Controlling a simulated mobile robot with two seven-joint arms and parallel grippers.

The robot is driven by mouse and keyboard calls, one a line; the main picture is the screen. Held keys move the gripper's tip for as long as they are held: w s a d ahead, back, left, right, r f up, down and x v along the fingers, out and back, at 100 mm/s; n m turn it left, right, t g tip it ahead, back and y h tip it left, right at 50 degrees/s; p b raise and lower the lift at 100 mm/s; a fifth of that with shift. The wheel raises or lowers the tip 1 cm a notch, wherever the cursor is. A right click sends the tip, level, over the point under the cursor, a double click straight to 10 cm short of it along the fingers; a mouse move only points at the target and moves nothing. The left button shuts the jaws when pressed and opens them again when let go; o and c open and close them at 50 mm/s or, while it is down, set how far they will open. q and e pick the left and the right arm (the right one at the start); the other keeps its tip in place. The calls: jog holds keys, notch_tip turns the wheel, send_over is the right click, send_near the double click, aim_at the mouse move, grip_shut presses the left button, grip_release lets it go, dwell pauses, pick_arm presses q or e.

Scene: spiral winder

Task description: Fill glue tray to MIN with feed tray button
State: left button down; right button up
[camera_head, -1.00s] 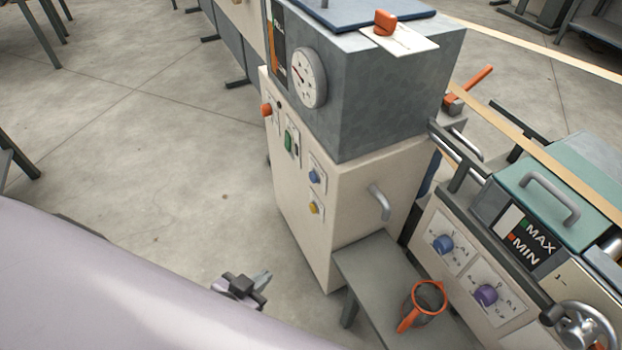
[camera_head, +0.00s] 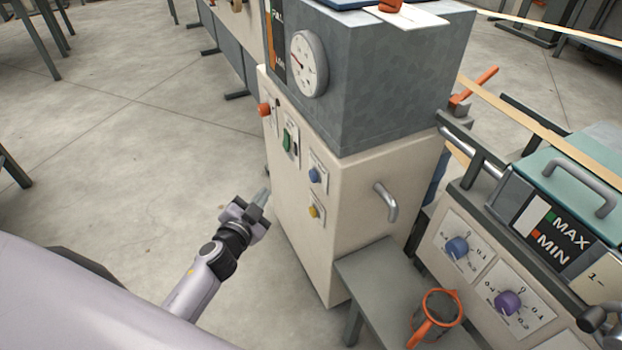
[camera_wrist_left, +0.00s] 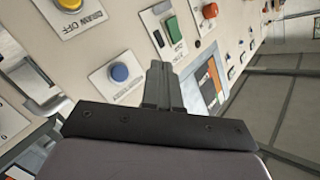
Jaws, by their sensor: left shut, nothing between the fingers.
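The cream cabinet (camera_head: 365,190) carries a blue button (camera_head: 314,175), a yellow button (camera_head: 313,212), a green switch (camera_head: 287,141) and a red knob (camera_head: 264,110). The blue button (camera_wrist_left: 118,73) shows large in the left wrist view; its label is too small to read. The yellow button's (camera_wrist_left: 68,4) label seems to end in OFF. My left gripper (camera_head: 262,196) is shut and empty, left of the cabinet front and apart from the buttons. The MAX/MIN gauge (camera_head: 548,232) shows a pale strip; I cannot tell its level.
A round dial (camera_head: 309,63) sits on the grey tank (camera_head: 390,80) above. A grey bench (camera_head: 372,268) with an orange-rimmed pot (camera_head: 437,312) stands by the cabinet. A handle (camera_head: 386,203) sticks out of the cabinet's side. The floor left of the cabinet is clear.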

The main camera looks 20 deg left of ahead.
aim_at(313, 176)
pick_arm(q)
jog(key=shift+d, duration=0.1)
jog(key=w+d+b, duration=0.1)
jog(key=w+d, duration=0.4)
jog(key=w, duration=0.1)
jog(key=shift+w+d+b, duration=0.25)
jog(key=shift+d+b, duration=0.1)
dwell(1.2)
dwell(0.9)
jog(key=shift+w+d, duration=0.25)
jog(key=shift+w, duration=0.05)
jog(key=shift+w+d+b, duration=0.35)
jog(key=shift+b, duration=0.05)
dwell(2.6)
